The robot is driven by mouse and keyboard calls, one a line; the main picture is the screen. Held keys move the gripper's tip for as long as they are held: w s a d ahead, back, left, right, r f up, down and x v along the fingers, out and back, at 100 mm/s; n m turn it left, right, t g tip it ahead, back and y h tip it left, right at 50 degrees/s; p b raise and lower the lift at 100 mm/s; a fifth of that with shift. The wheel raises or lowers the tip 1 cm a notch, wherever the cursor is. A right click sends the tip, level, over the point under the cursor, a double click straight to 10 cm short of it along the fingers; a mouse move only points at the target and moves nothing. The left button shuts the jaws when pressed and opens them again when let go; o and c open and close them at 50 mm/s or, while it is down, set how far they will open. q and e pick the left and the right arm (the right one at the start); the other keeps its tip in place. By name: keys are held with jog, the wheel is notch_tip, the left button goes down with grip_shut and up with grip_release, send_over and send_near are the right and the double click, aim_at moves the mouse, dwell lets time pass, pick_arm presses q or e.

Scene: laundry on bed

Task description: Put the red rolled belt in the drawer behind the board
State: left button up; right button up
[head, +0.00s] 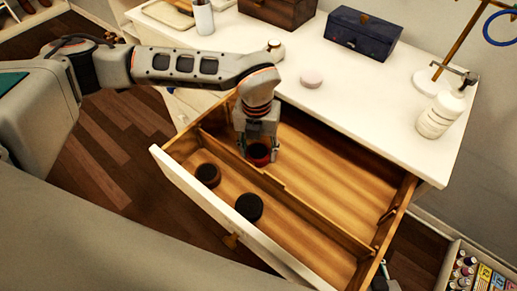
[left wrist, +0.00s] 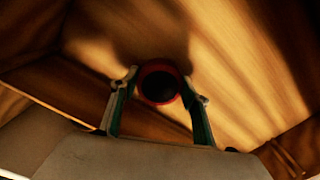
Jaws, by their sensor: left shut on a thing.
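The red rolled belt (head: 258,154) is a small round roll with a dark middle. My left gripper (head: 260,152) points down into the open drawer (head: 215,207) and is shut on the belt. In the left wrist view the belt (left wrist: 160,84) sits between the two fingertips (left wrist: 160,88). The board (head: 290,196) divides the drawer lengthwise. The belt is over the rear compartment, just behind the board. I cannot tell whether it touches the drawer floor. My right gripper is not clearly seen.
Two dark rolls, one brown (head: 207,175) and one black (head: 249,207), lie in the front compartment. The rear compartment is bare to the right. On the white dresser top (head: 330,103) stand a blue box (head: 362,36), a pink round thing (head: 312,78) and a white bottle (head: 440,114).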

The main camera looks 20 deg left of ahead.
aim_at(257, 150)
pick_arm(q)
jog(key=o, duration=1.2)
jog(key=shift+f, duration=0.1)
jog(key=shift+a+r+p, duration=0.1)
jog(key=shift+r+p, duration=0.75)
jog(key=shift+r, duration=5.35)
